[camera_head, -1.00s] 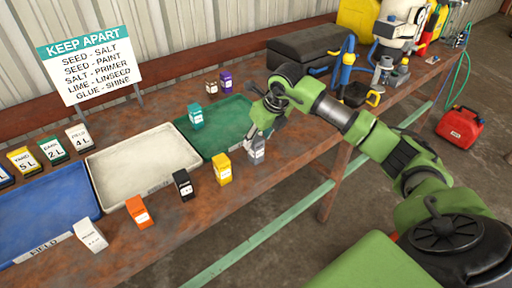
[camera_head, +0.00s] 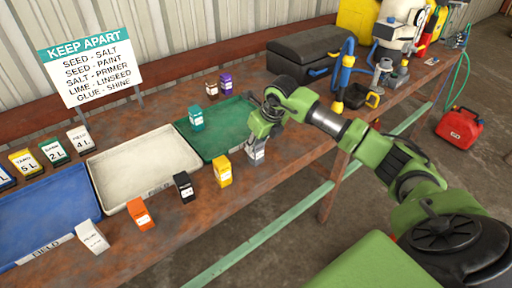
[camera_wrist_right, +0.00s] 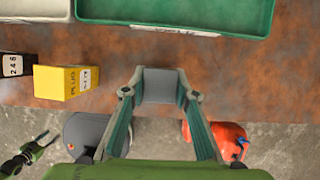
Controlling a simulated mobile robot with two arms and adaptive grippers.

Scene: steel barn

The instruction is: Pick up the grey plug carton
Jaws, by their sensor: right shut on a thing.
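The grey plug carton (camera_head: 256,153) is at the table's front edge, right of the yellow carton (camera_head: 222,171). My right gripper (camera_head: 262,133) reaches down over it and is shut on it. In the right wrist view the grey carton (camera_wrist_right: 160,85) sits between the two fingers, with the yellow carton (camera_wrist_right: 68,82) apart to the left. I cannot tell whether the grey carton still touches the table. A green and black part at the lower left of the wrist view looks like my left gripper (camera_wrist_right: 40,145); its fingers are too small to read.
The green tray (camera_head: 222,150) lies just behind the grey carton, holding a teal carton (camera_head: 196,118). Left are a white tray (camera_head: 140,165), a blue tray (camera_head: 45,215), and black (camera_head: 184,187), orange (camera_head: 140,214) and white (camera_head: 92,237) cartons. A dark toolbox (camera_head: 305,52) stands farther right.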

